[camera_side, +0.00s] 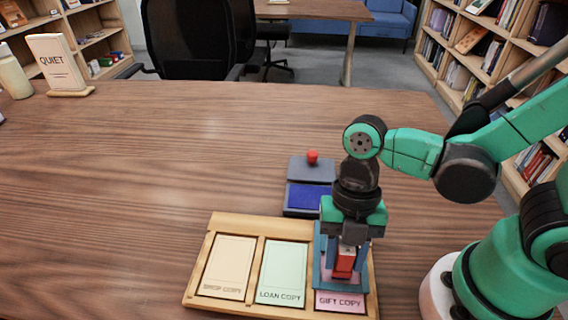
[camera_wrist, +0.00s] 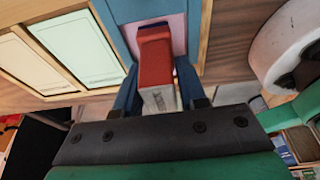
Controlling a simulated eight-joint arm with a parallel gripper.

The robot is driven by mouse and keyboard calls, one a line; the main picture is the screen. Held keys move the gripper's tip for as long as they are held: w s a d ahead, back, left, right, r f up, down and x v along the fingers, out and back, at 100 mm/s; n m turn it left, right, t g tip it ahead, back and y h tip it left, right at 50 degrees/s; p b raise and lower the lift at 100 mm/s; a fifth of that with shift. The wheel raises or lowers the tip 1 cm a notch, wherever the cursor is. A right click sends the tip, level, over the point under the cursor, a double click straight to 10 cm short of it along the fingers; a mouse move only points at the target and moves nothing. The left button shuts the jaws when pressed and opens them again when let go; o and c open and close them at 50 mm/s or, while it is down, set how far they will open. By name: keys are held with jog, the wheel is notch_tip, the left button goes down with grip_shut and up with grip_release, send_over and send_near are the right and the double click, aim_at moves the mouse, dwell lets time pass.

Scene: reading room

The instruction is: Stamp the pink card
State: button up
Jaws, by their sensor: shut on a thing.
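The pink card (camera_side: 340,301), marked GIFT COPY, lies in the right compartment of the wooden tray (camera_side: 190,290). A blue frame (camera_wrist: 123,12) surrounds its upper part in the wrist view, where some pink (camera_wrist: 178,24) shows. My gripper (camera_side: 346,256) is shut on a red stamp (camera_side: 343,266) with a pale section. The stamp is low over the pink card, inside the blue frame's outline. It also shows between the fingers in the wrist view (camera_wrist: 155,62). The stamp hides part of the card, and I cannot tell whether its face touches it.
A cream card (camera_side: 227,262) and a green card (camera_side: 283,268) fill the other compartments. A blue ink pad (camera_side: 303,197) in a dark case with a red knob (camera_side: 312,157) stands behind the tray. A QUIET sign (camera_side: 57,62) stands far left.

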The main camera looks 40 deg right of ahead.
jog(key=shift+f, duration=0.35)
dwell(0.7)
jog(key=shift+r, duration=3.5)
